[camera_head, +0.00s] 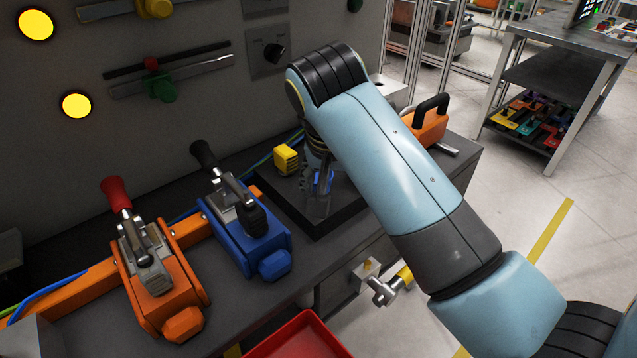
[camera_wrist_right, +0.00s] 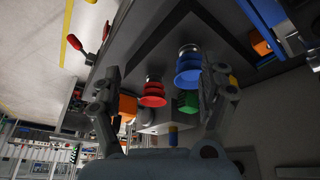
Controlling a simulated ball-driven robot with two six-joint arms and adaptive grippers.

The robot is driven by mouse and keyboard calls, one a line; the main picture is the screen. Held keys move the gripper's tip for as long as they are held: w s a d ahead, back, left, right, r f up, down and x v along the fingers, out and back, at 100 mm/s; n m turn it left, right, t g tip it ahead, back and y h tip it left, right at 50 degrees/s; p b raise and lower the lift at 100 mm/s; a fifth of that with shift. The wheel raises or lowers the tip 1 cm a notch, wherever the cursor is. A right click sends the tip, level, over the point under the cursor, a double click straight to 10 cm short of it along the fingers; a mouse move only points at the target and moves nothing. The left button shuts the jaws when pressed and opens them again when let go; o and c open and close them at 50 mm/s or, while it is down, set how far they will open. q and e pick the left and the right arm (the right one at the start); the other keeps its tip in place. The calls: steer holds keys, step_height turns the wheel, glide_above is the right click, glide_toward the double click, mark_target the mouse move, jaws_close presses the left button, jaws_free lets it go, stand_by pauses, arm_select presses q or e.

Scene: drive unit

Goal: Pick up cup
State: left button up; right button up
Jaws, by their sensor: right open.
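My right gripper (camera_head: 318,192) points down over a dark square plate (camera_head: 328,222) on the bench. In the right wrist view its two fingers (camera_wrist_right: 165,78) stand wide apart with nothing held. A red ribbed cup (camera_wrist_right: 153,92) and a blue ribbed cup (camera_wrist_right: 188,70), both with metal ends, show between the fingers, the blue one closer to the right-hand finger. A smaller green part (camera_wrist_right: 188,102) lies below the blue cup in that view. In the head view the gripper mostly hides the cups; only some blue (camera_head: 324,180) shows. I cannot tell whether a finger touches a cup. My left gripper is out of view.
A yellow block (camera_head: 286,158) sits behind the plate. Blue (camera_head: 256,238) and orange (camera_head: 160,280) lever clamps stand to the left, an orange unit (camera_head: 428,127) with a black handle to the right. A panel wall rises behind. A red bin (camera_head: 298,340) is at the front.

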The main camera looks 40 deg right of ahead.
mark_target(317, 175)
steer(key=w+a+r+m, duration=0.1)
steer(key=w+r+m, duration=0.2)
steer(key=w, duration=0.3)
steer(key=shift+h, duration=0.3)
steer(key=x, duration=0.5)
steer(key=shift+w+a, duration=0.15)
steer(key=shift+w, duration=0.05)
steer(key=x, duration=0.5)
steer(key=shift+s+a+f, duration=0.1)
steer(key=shift+s+f, duration=0.05)
steer(key=shift+f, duration=0.2)
steer(key=c, duration=1.4)
